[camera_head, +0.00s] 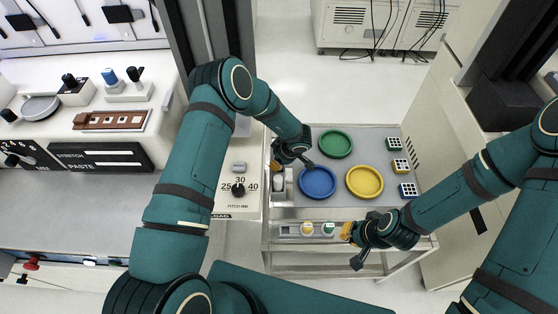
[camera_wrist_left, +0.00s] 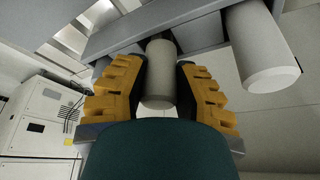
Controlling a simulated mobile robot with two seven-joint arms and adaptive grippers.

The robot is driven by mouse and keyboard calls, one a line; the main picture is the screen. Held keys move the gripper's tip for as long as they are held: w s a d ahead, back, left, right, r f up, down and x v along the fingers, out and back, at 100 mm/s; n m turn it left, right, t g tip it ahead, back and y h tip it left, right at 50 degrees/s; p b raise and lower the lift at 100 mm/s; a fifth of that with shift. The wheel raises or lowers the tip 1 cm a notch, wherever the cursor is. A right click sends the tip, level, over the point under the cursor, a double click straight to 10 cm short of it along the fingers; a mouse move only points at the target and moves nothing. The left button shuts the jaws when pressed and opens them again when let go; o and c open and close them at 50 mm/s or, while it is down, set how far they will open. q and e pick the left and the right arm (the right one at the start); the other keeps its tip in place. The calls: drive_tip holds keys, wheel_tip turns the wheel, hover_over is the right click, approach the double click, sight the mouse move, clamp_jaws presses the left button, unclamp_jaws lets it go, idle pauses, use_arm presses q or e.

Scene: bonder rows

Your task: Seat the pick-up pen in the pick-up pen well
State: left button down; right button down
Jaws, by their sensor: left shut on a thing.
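My left gripper (camera_head: 276,163) is at the cart's left edge. In the left wrist view its two orange fingers (camera_wrist_left: 160,85) are shut on a pale grey cylinder (camera_wrist_left: 160,60). I cannot tell whether this cylinder is the pick-up pen. A second pale cylinder (camera_wrist_left: 262,50) stands to the right of the fingers, apart from them. My right gripper (camera_head: 348,231) is over the cart's front right part; its finger gap is hidden. I cannot pick out the pick-up pen well for certain. A brown block with small holes (camera_head: 110,120) lies on the bench at left.
The cart (camera_head: 385,138) carries a blue dish (camera_head: 318,183), a green dish (camera_head: 335,144), a yellow dish (camera_head: 365,181) and small gridded blocks (camera_head: 401,166) at right. A front rack (camera_head: 289,230) holds yellow- and green-topped pots. A dial panel (camera_head: 238,203) stands left of the cart.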

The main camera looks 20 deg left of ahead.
use_arm(q)
drive_tip(key=shift+f, duration=0.2)
drive_tip(key=shift+r, duration=0.1)
drive_tip(key=c, duration=0.7)
unclamp_jaws()
drive_tip(key=shift+c, duration=0.2)
drive_tip(key=v, duration=1.2)
drive_tip(key=shift+s, duration=0.1)
